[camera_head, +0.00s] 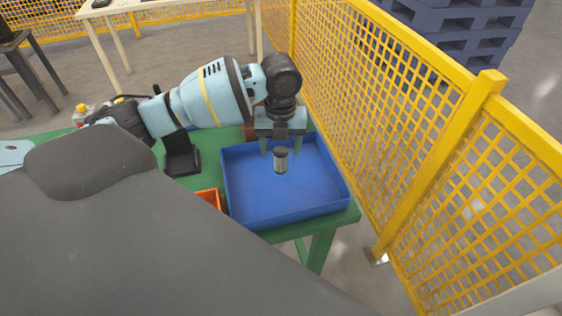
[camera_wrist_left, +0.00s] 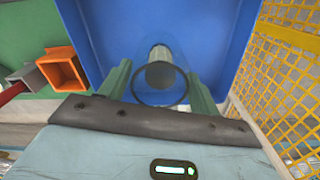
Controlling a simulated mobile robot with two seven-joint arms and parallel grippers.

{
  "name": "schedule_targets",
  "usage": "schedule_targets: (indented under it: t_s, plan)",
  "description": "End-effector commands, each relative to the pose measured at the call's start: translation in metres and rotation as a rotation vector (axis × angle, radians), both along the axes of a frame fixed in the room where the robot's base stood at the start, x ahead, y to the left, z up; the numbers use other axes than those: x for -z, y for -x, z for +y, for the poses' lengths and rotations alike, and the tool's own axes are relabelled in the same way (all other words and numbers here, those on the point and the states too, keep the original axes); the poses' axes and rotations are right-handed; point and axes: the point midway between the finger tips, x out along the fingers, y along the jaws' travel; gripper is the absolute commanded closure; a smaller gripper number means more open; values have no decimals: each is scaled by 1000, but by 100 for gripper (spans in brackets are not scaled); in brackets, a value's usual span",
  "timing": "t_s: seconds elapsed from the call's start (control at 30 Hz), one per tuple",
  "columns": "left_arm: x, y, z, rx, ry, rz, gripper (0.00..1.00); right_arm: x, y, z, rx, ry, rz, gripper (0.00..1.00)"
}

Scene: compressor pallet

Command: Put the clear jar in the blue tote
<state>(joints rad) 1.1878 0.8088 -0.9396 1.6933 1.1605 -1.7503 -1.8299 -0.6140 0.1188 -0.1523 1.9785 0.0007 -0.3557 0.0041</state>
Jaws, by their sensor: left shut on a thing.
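The clear jar (camera_head: 281,161) is held upright between the fingers of my left gripper (camera_head: 281,148), above the floor of the blue tote. In the left wrist view the jar (camera_wrist_left: 160,85) is see-through with a dark rim and a grey inside, and my left gripper (camera_wrist_left: 160,88) has a green finger on each side of it. The blue tote (camera_head: 262,218) is a shallow open tray on the green table, and its floor also shows behind the jar in the left wrist view (camera_wrist_left: 205,30). The jar appears clear of the tote's walls. My right gripper is not in view.
The green table (camera_head: 300,229) ends just past the tote. A yellow mesh fence (camera_head: 400,110) stands close on the right. An orange bin (camera_head: 210,197) and a black stand (camera_head: 181,155) are left of the tote. The tote floor around the jar looks empty.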

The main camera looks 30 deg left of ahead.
Motion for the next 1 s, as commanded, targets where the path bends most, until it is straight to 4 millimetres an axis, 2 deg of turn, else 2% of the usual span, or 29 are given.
schedule_targets:
  t_s: [0.23, 0.4, 0.57, 1.0]
  plan:
    - [7, 0, 0, 0, 1, -1, 64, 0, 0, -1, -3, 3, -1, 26]
    - [34, 1, 0, -1, 0, 2, 64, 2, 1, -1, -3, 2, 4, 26]
    - [50, 0, 0, -1, 0, -1, 64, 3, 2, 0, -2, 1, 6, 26]
    - [55, 0, 0, -1, 0, -1, 64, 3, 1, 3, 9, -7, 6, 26]
